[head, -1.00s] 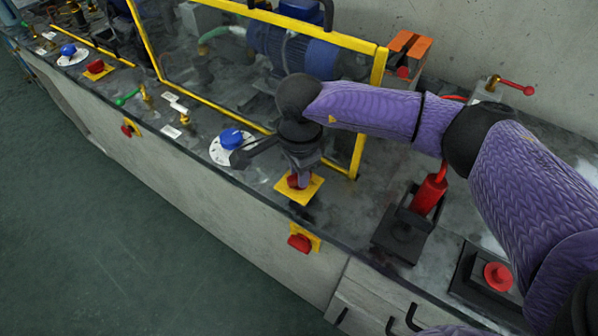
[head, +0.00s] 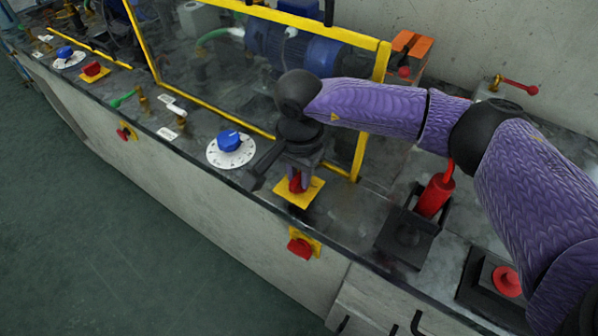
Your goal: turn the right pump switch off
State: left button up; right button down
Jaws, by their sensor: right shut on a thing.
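The right pump switch, a red knob (head: 295,185) on a yellow plate (head: 304,198), sits on the bench top near its front edge. My right gripper (head: 297,177) reaches down over it from above and is shut on the red knob. Another red switch (head: 93,69) on a yellow plate stands far left on the bench. My left gripper is out of view.
A blue knob on a white dial (head: 231,151) is just left of my gripper. A yellow-framed clear guard (head: 378,75) stands close behind. A red emergency knob (head: 300,247) is on the front face; a red-handled lever (head: 434,194) stands to the right.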

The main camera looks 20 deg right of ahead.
aim_at(299, 176)
jog(key=c, duration=0.7)
grip_release()
jog(key=shift+o, duration=0.7)
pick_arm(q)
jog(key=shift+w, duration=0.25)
pick_arm(e)
jog(key=shift+r, duration=0.1)
notch_tip(299, 176, up, 9)
jog(key=p, duration=0.3)
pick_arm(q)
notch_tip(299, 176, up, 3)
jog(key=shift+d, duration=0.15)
pick_arm(e)
jog(key=shift+r, duration=0.35)
